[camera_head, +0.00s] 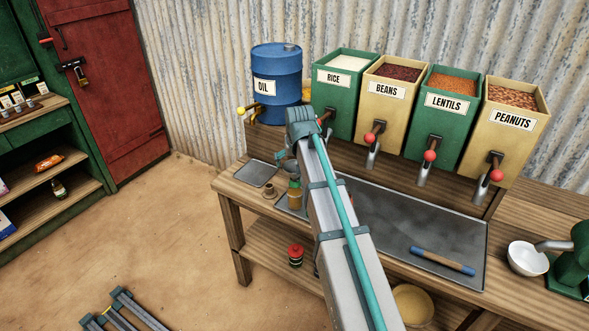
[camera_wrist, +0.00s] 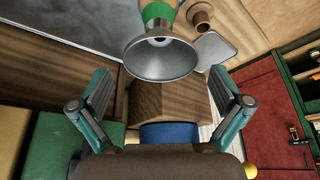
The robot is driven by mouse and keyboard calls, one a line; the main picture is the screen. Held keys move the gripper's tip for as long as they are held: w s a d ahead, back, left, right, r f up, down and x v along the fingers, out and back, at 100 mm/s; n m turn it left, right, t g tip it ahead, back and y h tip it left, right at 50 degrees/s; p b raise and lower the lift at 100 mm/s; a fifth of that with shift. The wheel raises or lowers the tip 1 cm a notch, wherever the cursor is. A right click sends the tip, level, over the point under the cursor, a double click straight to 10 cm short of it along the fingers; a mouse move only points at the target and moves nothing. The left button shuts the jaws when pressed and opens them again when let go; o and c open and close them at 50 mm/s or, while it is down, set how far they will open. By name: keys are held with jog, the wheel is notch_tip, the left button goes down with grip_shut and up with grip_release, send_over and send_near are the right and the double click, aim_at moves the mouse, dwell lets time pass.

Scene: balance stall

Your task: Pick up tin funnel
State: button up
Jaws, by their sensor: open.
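The tin funnel, a grey metal cone (camera_wrist: 160,58), shows in the wrist view with its wide round mouth facing the camera. It is at upper centre, just in front of a thing with a green band (camera_wrist: 158,13). My gripper (camera_wrist: 159,74) is open, one finger to each side of the funnel in the picture, with a visible gap on both sides. I cannot tell how far the funnel is in depth.
A blue oil drum (camera_head: 276,80) stands behind my arm. Green and tan dispensers with taps, including rice (camera_head: 340,100), line the bench's back. A small wooden cup (camera_head: 270,190) and a metal plate (camera_head: 256,174) lie left. A blue-and-wood roller (camera_head: 442,261) lies on the metal tray (camera_head: 440,225).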

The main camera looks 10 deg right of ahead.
jog(key=shift+x, duration=1.45)
jog(key=c, duration=0.9)
jog(key=shift+r, duration=0.15)
